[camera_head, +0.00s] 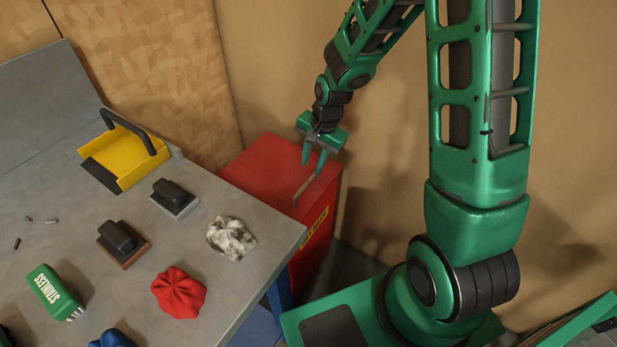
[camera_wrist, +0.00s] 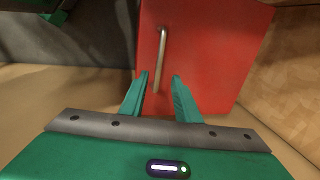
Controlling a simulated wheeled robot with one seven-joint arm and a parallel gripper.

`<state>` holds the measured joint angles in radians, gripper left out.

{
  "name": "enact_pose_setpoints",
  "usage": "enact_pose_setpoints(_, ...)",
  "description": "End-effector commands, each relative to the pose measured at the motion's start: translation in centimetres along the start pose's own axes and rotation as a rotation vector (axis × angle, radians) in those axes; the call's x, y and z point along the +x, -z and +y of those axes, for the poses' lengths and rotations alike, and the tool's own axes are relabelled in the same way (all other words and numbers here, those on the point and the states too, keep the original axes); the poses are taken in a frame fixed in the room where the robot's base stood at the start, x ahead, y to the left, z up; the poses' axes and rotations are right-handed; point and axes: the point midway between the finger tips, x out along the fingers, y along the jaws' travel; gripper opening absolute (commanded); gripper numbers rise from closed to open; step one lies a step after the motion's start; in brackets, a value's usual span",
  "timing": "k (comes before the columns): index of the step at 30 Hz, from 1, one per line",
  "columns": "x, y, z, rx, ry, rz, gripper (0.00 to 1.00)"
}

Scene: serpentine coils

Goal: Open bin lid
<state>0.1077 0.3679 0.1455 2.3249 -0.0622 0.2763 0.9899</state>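A red bin (camera_head: 310,254) stands on the floor beside the right end of the workbench. Its red lid (camera_head: 254,173) is shut and carries a grey bar handle (camera_head: 304,189). In the wrist view the lid (camera_wrist: 205,50) fills the upper middle, with the handle (camera_wrist: 161,60) running up from near the left fingertip. My gripper (camera_head: 314,160) is over the lid, pointing down, its fingers apart with nothing between them. In the wrist view my gripper (camera_wrist: 160,78) is open, and the handle's near end shows between the fingertips. I cannot tell whether the fingers touch the lid.
The grey workbench (camera_head: 225,285) is left of the bin. Walls stand close behind and right of the bin.

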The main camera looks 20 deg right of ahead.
Motion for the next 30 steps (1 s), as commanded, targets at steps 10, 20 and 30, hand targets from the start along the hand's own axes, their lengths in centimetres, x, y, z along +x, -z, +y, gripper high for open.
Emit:
enact_pose_setpoints(10,5.4,0.0,0.2,0.000,-0.004,-0.002,0.29)
enact_pose_setpoints(20,7.8,0.1,0.1,0.000,-0.001,0.000,0.29)
enact_pose_setpoints(30,7.9,0.1,0.1,0.000,-0.001,0.001,0.20)
